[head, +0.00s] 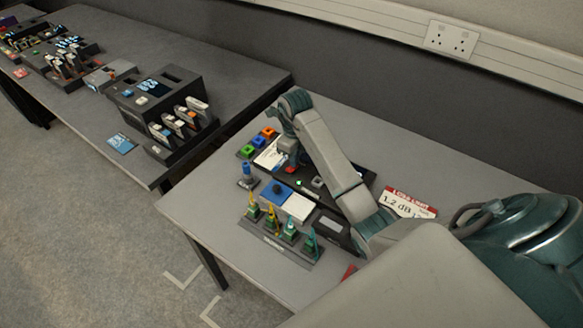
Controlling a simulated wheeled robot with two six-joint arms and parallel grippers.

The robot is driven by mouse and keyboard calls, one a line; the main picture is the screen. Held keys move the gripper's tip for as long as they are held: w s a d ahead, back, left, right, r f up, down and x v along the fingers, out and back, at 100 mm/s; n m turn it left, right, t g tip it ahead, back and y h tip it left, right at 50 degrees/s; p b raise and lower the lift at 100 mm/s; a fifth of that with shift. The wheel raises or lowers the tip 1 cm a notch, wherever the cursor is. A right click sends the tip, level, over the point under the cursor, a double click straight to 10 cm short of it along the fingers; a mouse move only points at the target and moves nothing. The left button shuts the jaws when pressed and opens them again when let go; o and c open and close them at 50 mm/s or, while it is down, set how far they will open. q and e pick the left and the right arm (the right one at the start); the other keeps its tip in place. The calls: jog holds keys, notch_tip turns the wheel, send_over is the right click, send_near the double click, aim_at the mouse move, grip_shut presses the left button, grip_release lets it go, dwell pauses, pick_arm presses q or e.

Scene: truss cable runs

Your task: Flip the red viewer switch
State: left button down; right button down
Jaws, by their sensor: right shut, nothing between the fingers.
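A small red part (291,169), which looks like the red switch, shows on a dark flat unit (266,178) on the near table. A small green light (298,183) glows just in front of it. My right gripper (289,162) points down right at the red part, shut and empty. I cannot tell whether its tips touch it, and the switch's position is too small to read. My right arm comes in from the lower right and hides part of the dark unit. My left gripper is not in view.
Green, blue and orange blocks (257,142) stand behind the unit. In front are a blue-and-white box (280,194) and a rack of several coloured connectors (276,239). A loss limit card (408,202) reads 1.2 dB. The table's left front (205,205) is clear.

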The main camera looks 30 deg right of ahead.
jog(key=shift+r+p, duration=1.1)
jog(key=shift+r, duration=0.4)
notch_tip(320, 180, up, 4)
jog(key=p, duration=0.3)
jog(key=shift+p, duration=0.3)
jog(key=shift+f, duration=0.1)
